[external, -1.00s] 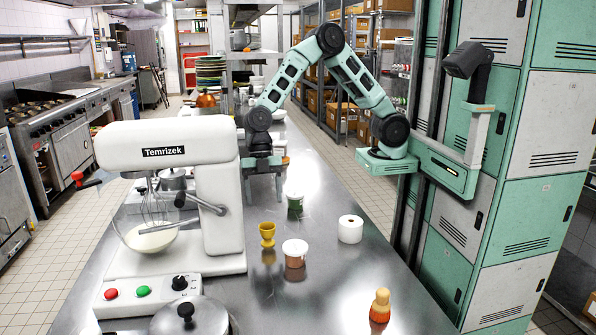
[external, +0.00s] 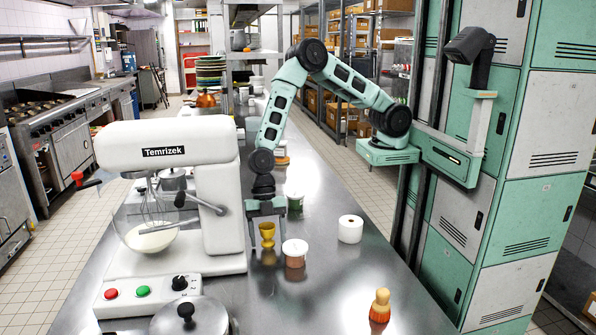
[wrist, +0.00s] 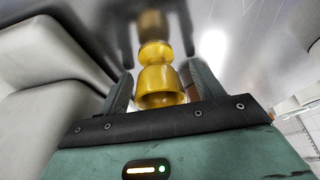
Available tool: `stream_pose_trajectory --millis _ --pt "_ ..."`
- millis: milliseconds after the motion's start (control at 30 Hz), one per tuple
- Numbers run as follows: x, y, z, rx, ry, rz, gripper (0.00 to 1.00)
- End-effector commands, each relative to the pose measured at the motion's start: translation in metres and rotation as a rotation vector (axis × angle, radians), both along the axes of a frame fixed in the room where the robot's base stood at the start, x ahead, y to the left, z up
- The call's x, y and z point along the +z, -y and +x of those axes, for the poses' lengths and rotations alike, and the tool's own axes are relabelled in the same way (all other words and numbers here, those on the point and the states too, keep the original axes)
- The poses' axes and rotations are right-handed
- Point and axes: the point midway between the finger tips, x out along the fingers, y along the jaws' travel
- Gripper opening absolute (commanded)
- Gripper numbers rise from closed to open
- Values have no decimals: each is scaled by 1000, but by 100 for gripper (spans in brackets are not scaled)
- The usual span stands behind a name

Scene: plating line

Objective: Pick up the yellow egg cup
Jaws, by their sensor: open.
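The yellow egg cup (external: 267,234) stands upright on the steel counter, just right of the white mixer. My gripper (external: 268,240) is open and lowered to it, pointing down. In the external view its fingers are on either side of the cup. In the wrist view the egg cup (wrist: 160,82) shows between the two open fingers of my gripper (wrist: 158,88), with a gap on each side. I cannot see contact between fingers and cup.
The white mixer (external: 220,190) stands close on the left. A white-lidded brown jar (external: 295,258) is close in front on the right. A green jar (external: 295,200), a white roll (external: 350,229) and an orange-yellow brush or shaker (external: 380,306) stand further right. The steel counter (external: 330,270) is clear between them.

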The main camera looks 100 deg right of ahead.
Motion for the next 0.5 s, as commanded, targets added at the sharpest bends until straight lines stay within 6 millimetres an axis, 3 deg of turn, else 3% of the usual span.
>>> stream_pose_trajectory --millis 133,167,300,500 --pt "0 0 0 0 1 0 66" --pt "0 0 0 0 1 0 61" --pt "0 0 0 0 1 0 22" --pt "0 0 0 0 1 0 19"
